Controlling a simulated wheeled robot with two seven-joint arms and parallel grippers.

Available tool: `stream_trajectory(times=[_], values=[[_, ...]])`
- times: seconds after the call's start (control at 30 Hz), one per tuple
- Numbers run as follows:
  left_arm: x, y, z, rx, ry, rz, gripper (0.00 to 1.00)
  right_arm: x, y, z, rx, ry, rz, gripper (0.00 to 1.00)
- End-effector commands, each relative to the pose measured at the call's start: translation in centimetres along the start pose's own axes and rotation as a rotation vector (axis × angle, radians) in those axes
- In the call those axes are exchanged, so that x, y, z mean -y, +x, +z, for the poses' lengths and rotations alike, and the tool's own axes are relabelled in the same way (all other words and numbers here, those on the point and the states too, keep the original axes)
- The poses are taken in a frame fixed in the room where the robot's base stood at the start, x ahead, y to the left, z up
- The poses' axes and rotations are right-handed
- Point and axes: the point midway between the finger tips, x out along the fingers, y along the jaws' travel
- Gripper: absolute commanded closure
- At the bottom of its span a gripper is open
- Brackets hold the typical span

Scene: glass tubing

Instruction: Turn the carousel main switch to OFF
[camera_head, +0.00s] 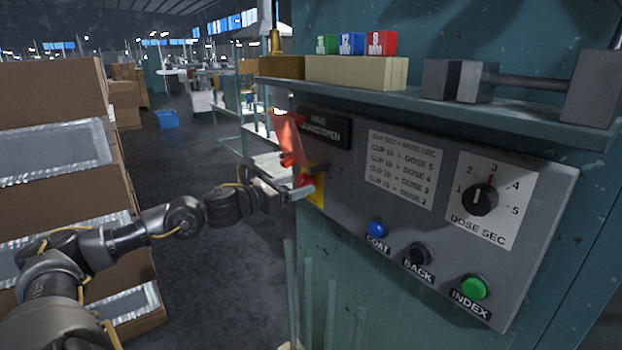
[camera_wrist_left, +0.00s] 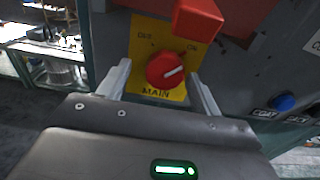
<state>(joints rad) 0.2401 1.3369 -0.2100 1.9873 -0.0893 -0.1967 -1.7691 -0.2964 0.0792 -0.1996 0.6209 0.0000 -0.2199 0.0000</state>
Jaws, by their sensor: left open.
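The main switch is a red round knob (camera_wrist_left: 165,71) on a yellow plate (camera_wrist_left: 177,40) marked OFF at left, ON at right and MAIN below. The knob's white mark points up and right, toward ON. My left gripper (camera_wrist_left: 161,76) is open, with one finger on each side of the knob. I cannot tell whether the fingers touch it. In the head view my left gripper (camera_head: 303,184) comes in from the left at the panel's left end and partly hides the yellow plate (camera_head: 317,195). My right gripper is not in view.
A red translucent flap (camera_head: 288,133) stands out above the switch; its red block (camera_wrist_left: 197,18) is close above the knob. The grey panel (camera_head: 350,190) also carries a dose dial (camera_head: 481,200) and blue (camera_head: 377,227), black (camera_head: 417,254) and green (camera_head: 474,288) buttons. A shelf (camera_head: 450,103) overhangs it.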

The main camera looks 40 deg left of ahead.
Motion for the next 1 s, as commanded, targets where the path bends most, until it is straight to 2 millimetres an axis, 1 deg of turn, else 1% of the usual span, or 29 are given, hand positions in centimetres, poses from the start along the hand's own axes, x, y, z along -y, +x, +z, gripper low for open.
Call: stream_trajectory(times=[0.3,0.33,0.6,0.67,0.87,1.0], values=[[0.75,1.06,0.01,0.002,-0.002,-0.015,0.35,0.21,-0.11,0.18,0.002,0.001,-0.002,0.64],[0.78,1.1,0.02,0.003,-0.002,-0.016,0.37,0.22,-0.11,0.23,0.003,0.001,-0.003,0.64],[0.74,1.04,0.01,0.002,-0.002,-0.015,0.72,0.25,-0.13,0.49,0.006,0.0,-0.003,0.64],[0.71,1.0,-0.01,0.002,-0.002,-0.015,0.79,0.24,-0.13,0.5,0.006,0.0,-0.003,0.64],[0.64,0.89,-0.07,0.001,-0.016,-0.013,0.79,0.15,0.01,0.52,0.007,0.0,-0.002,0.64],[0.61,0.84,-0.15,0.001,-0.059,-0.012,0.79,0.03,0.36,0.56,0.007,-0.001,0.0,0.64]])
